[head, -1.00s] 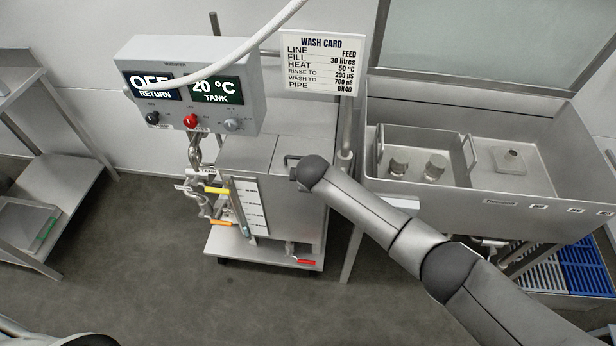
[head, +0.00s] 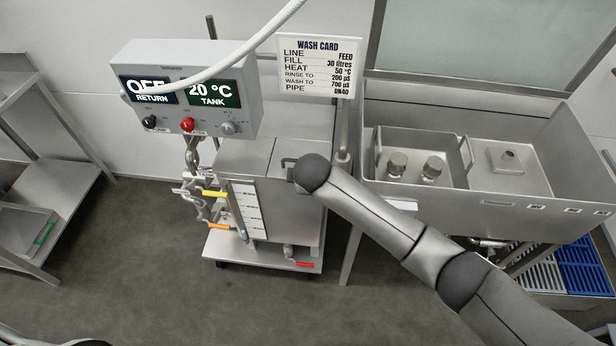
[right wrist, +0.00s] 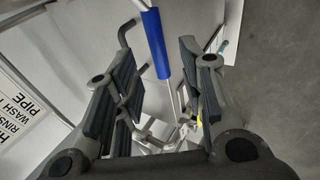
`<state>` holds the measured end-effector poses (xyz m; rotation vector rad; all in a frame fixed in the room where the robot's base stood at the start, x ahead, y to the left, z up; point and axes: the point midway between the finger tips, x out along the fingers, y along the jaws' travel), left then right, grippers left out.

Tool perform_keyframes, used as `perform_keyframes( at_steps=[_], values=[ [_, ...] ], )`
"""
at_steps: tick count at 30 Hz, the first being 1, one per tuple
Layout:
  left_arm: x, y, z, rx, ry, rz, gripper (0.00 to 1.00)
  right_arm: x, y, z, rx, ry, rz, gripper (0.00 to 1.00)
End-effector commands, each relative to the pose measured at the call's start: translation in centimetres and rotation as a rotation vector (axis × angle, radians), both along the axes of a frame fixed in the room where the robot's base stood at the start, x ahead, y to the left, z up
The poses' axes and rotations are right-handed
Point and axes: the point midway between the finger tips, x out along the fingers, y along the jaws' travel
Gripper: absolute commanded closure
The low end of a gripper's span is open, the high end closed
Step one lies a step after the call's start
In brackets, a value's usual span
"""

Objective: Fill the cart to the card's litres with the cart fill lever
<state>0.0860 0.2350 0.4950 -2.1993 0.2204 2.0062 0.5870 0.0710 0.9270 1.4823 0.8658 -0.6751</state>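The wash card (head: 318,67) reads fill 30 litres, heat 50 °C. The steel cart (head: 285,215) stands below it, with a white level scale (head: 247,205) on its front; its marks are too small to read. Yellow (head: 214,194) and orange (head: 218,227) levers are left of the scale, and a red lever (head: 305,264) is low in front. A blue-sleeved handle (right wrist: 157,42), perhaps the fill lever, shows in the right wrist view. My right gripper (right wrist: 160,58) is open, its fingers either side of the sleeve. In the head view my arm hides this gripper. My left gripper is out of view.
The control box (head: 188,90) shows return OFF and tank 20 °C. A white hose (head: 230,55) crosses in front of it. A steel sink (head: 500,205) stands at the right and a shelf rack (head: 50,215) at the left. The floor between rack and cart is clear.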

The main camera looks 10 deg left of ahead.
Motion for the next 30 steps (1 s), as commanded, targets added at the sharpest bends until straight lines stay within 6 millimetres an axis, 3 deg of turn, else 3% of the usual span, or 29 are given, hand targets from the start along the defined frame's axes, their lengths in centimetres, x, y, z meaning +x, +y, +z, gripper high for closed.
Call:
perform_keyframes(
  at_steps=[12,30],
  values=[
    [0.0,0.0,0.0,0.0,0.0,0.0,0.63,-2.9,-0.7,4.3,0.0,0.001,-0.001,0.63],
    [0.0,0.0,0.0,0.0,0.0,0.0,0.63,-3.4,-0.8,5.0,-0.001,0.001,0.0,0.63]
  ],
)
